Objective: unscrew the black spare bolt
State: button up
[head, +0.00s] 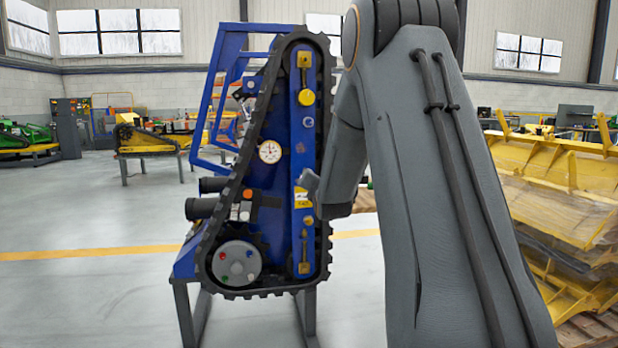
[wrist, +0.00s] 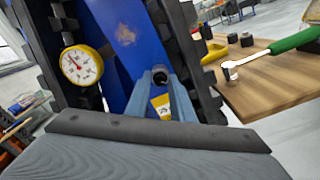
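The black bolt (wrist: 160,76) shows in the wrist view as a small dark round head on the blue face of the tracked carrier (wrist: 117,40). My gripper (wrist: 159,84) has its two blue-grey fingers apart, one on each side of the bolt at the tips. I cannot tell whether they touch it. A yellow label (wrist: 160,104) shows between the fingers. In the head view my gripper (head: 309,181) is at the right strip of the carrier (head: 283,120), beside the yellow label (head: 302,197). The bolt is hidden there.
A dial gauge (head: 270,151) sits left of my gripper, and black track (head: 226,195) runs around the carrier. In the wrist view, a wooden table (wrist: 262,85) at right holds a green-handled tool (wrist: 295,40) and dark parts. Yellow frames (head: 560,165) stand at right.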

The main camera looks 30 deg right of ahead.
jog(key=shift+o, duration=0.2)
jog(key=m+p, duration=0.3)
jog(key=m, duration=2.6)
jog(key=shift+c, duration=0.6)
